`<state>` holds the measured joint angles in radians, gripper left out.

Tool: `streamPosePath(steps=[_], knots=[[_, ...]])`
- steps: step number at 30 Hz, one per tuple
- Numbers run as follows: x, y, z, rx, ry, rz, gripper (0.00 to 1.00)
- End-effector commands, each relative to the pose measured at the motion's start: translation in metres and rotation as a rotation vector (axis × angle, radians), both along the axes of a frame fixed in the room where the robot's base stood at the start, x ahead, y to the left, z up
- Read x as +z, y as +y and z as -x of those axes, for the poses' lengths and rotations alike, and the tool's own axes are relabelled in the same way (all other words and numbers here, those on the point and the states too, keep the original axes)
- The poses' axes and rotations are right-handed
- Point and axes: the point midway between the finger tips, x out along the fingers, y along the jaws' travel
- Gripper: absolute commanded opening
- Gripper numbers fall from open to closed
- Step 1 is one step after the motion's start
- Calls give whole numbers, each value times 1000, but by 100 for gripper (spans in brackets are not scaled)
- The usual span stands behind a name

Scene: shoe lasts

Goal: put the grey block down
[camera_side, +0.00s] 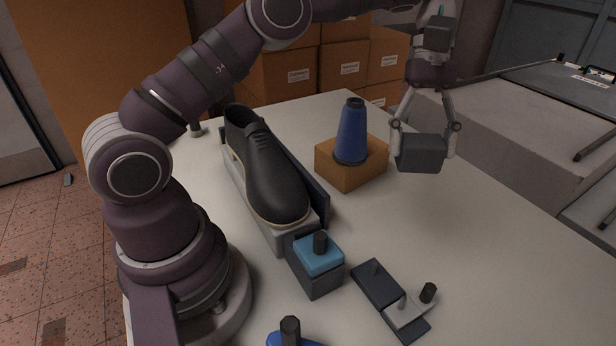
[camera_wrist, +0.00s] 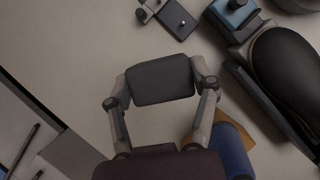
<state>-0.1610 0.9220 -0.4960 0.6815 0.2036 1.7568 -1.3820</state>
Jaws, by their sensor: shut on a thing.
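The grey block (camera_side: 421,154) is dark grey and box-shaped. My gripper (camera_side: 423,140) is shut on it, one finger at each side. In the side view the block shows to the right of the blue cone and the orange-brown block, with the pale table behind it. In the wrist view the grey block (camera_wrist: 161,81) sits between the two fingertips of my gripper (camera_wrist: 160,88), with bare table around it. It appears held above the table, but the exact gap beneath it cannot be told.
A blue cone (camera_side: 351,135) stands on an orange-brown block (camera_side: 340,173). A black shoe (camera_side: 265,170) lies on a grey stand. A blue-topped block (camera_side: 318,262) and a dark plate with pegs (camera_side: 378,287) are nearer the front. The table's right side (camera_side: 480,235) is clear.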

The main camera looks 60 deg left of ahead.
Motion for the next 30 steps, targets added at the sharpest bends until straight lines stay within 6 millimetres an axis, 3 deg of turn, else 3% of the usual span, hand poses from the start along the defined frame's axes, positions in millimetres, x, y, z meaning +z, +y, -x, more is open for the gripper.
streamPosePath(steps=[5,11,21,30], knots=[[7,0,2,-41,6,10,21],[10,24,-15,218,4,10,21],[17,93,-45,799,-1,11,21],[22,148,-52,1177,-2,10,21]])
